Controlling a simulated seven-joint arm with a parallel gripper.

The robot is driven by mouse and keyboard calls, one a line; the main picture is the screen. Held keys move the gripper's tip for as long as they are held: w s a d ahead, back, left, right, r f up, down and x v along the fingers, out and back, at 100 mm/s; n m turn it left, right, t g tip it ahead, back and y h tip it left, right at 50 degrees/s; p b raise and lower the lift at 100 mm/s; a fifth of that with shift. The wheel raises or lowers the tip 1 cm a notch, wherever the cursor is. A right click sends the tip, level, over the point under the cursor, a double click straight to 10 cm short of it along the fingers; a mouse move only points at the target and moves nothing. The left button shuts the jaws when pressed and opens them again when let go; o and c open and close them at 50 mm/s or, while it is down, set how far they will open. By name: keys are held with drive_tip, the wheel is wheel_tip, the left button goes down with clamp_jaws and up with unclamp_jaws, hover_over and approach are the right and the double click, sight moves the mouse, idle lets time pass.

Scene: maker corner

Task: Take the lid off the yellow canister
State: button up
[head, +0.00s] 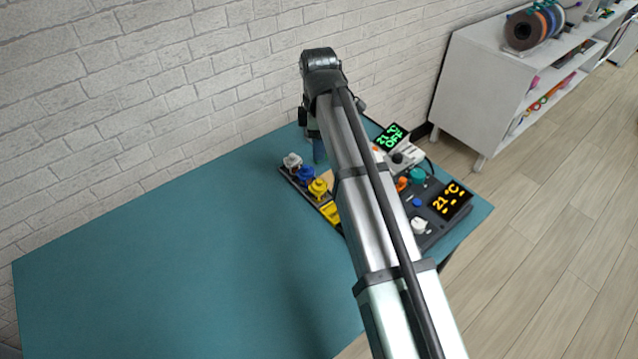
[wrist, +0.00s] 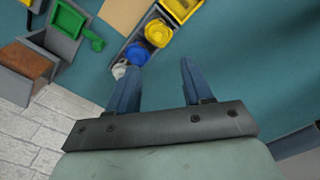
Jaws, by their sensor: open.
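The yellow canister (head: 318,188) stands in a dark rack (head: 290,176) on the teal table, at the near end of a row with a blue canister (head: 306,175) and a white one (head: 292,160). Its top is covered by a yellow lid. In the wrist view the yellow canister (wrist: 159,32) is beyond my fingertips, beside the blue one (wrist: 137,54). My gripper (wrist: 159,64) is open with nothing between its fingers, apart from the canisters. In the head view my arm hides most of the gripper.
A yellow bin (head: 331,212) is close to the yellow canister. Right of my arm stand a device with an orange display (head: 452,201) and one with a green display (head: 391,137). A green-topped box (wrist: 68,20) shows in the wrist view. The table's left side (head: 170,250) is clear.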

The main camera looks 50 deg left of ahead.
sight(319, 180)
wheel_tip(319, 180, down, 12)
drive_tip(key=shift+w+a+f, duration=0.15)
drive_tip(key=shift+f, duration=0.1)
clamp_jaws()
idle(0.9)
